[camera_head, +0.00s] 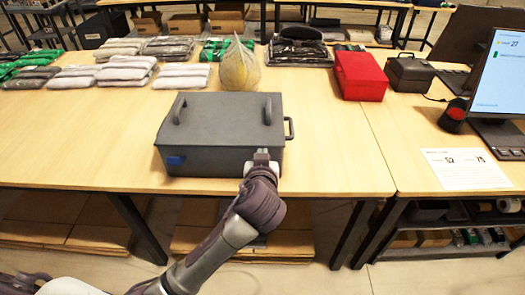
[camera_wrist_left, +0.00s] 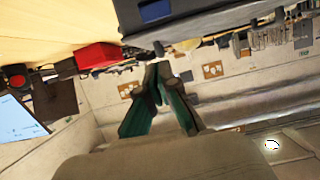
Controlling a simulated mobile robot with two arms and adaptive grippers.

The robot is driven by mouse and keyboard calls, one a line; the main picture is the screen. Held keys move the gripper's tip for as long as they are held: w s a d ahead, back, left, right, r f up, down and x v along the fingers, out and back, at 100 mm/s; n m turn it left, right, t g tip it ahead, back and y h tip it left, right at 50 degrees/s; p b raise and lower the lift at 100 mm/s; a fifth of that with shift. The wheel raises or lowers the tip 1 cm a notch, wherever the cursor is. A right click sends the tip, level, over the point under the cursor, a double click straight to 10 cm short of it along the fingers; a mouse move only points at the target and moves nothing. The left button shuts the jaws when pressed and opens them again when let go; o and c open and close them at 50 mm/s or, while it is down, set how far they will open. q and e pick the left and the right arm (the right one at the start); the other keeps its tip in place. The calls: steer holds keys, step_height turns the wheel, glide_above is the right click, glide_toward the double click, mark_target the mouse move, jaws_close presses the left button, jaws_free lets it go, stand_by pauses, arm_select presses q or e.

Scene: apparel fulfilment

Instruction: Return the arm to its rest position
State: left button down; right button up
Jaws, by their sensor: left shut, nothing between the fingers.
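My left arm rises from the lower left in the head view. Its left gripper (camera_head: 262,158) is at the table's front edge, by the front right of a dark grey lidded box (camera_head: 222,130). I cannot tell whether it touches the box. In the left wrist view the fingers of the left gripper (camera_wrist_left: 158,74) come together at their tips with nothing between them. The grey box (camera_wrist_left: 185,15) shows upside down at the top of that view. My right gripper is in neither view.
A wooden table (camera_head: 330,150) carries folded bagged garments (camera_head: 125,70), a mesh bag (camera_head: 239,68) and a red box (camera_head: 360,76). At right are a monitor (camera_head: 500,80), a scanner (camera_head: 453,115) and a paper sheet (camera_head: 465,168). The table front right of the box is clear.

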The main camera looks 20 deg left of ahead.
arm_select(q)
steer(key=shift+a, duration=0.1)
stand_by(0.3)
step_height(320, 180, down, 23)
steer(key=s+m+g+h, duration=0.2)
steer(key=m+g, duration=0.2)
steer(key=s+a+f+m+g, duration=0.1)
steer(key=s+f, duration=0.4)
steer(key=f, duration=0.3)
steer(key=s+a+f+g, duration=0.2)
steer(key=s+f, duration=0.2)
steer(key=f, duration=0.4)
steer(key=s+a+f+g, duration=0.1)
steer(key=s+f, duration=0.5)
steer(key=s, duration=0.6)
steer(key=s+a+f+g+h, duration=0.1)
steer(key=s+a+f+g, duration=0.1)
steer(key=s+f, duration=0.5)
steer(key=s+a+f+g, duration=0.1)
steer(key=s+f, duration=0.5)
steer(key=s, duration=1.1)
steer(key=shift+a+f+m+g+h, duration=0.3)
steer(key=shift+a+g+h, duration=0.1)
steer(key=shift+g, duration=0.2)
